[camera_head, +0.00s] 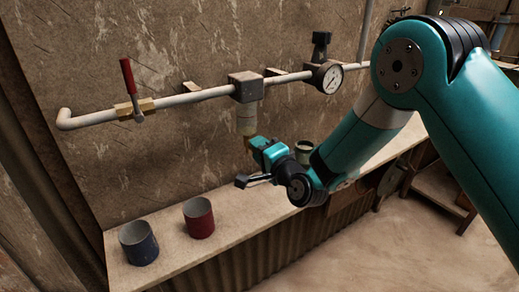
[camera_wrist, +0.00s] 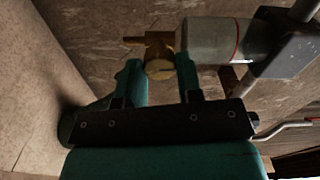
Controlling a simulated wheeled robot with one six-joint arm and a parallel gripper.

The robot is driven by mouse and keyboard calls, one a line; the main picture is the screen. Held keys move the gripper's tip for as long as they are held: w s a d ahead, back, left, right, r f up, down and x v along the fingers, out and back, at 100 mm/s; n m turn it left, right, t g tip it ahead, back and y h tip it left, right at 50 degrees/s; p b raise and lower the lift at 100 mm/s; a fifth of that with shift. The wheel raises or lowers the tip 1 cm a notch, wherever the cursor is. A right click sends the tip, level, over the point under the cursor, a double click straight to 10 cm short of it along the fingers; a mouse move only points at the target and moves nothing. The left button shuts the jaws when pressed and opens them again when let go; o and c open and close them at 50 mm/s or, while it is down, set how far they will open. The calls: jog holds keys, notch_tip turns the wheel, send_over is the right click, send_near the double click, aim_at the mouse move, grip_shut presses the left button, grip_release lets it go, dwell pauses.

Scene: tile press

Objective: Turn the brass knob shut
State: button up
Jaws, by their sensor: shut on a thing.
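The brass knob (camera_wrist: 158,68) shows in the wrist view between the two teal fingers of my gripper (camera_wrist: 160,76). It sits at the end of a grey cylindrical bowl (camera_wrist: 212,40) and has a small brass stub to one side. In the head view the bowl (camera_head: 246,121) hangs below a dark block on the wall pipe, with a bit of the brass knob (camera_head: 247,143) at its lower end. My gripper (camera_head: 256,146) is there, shut on the knob. The fingers hide part of the knob, and I cannot tell how far it is turned.
A pipe (camera_head: 196,96) runs along the wall, with a red-handled lever valve (camera_head: 129,80) at left and a gauge (camera_head: 330,78) at right. A blue cup (camera_head: 139,244) and a red cup (camera_head: 199,218) stand on the shelf (camera_head: 170,226) below. A dark green cup (camera_head: 304,150) stands behind my arm.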

jog(key=o, duration=0.9)
jog(key=shift+b+v, duration=8.4)
jog(key=shift+v, duration=0.3)
